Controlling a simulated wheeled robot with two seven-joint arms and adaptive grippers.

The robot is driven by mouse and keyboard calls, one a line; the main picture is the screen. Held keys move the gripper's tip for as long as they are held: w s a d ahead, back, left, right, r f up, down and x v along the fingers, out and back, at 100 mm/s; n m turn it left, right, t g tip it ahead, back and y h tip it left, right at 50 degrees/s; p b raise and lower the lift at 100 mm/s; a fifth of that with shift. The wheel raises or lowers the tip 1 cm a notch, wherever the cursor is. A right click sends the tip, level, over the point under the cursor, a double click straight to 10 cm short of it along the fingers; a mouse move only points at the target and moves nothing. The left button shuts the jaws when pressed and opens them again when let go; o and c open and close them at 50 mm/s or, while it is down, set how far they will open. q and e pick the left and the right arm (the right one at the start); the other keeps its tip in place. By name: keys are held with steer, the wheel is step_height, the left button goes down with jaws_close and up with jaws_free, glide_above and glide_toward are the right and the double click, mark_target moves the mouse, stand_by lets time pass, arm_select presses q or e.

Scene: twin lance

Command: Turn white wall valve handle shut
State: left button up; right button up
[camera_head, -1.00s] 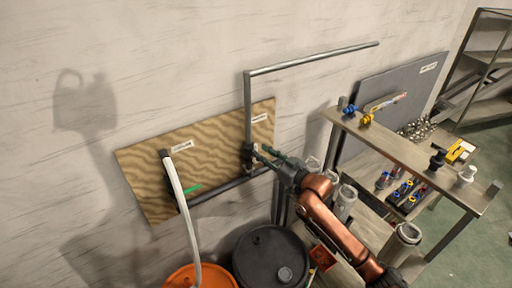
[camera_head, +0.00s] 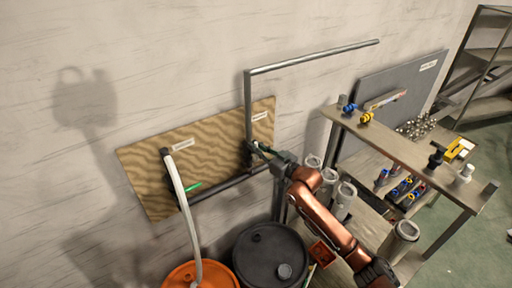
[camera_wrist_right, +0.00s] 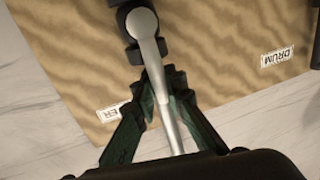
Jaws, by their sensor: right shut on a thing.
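The pale valve handle (camera_wrist_right: 144,24) shows in the right wrist view as a rounded hub with a slim lever running down between my fingers. The valve sits at the foot of the upright metal pipe (camera_head: 248,105) on the wooden wall board (camera_head: 145,165). In the head view my right gripper (camera_head: 256,149) is at this valve and hides most of the handle. In the wrist view my right gripper (camera_wrist_right: 158,82) has its green fingers closed around the lever, just below the hub. My left gripper is not in view.
A green handle (camera_head: 193,187) sits on the board's left side beside a white hose (camera_head: 182,205). An orange drum (camera_head: 190,274) and a black drum (camera_head: 268,262) stand below. A workbench (camera_head: 415,160) with fittings stands to the right.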

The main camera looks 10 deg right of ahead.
steer(key=shift+d, duration=0.1)
jaws_close()
steer(key=w+d+f+m+t+h, duration=0.1)
steer(key=d+f+m+t, duration=0.1)
steer(key=m, duration=0.8)
steer(key=w+d+f+m+t+h, duration=0.1)
steer(key=d+f+m, duration=0.3)
steer(key=m, duration=0.6)
steer(key=shift+w+f+t, duration=0.25)
steer(key=shift+t, duration=0.15)
steer(key=shift+f+m, duration=0.1)
steer(key=shift+m, duration=0.2)
steer(key=o, duration=0.7)
jaws_free()
steer(key=shift+o, duration=0.2)
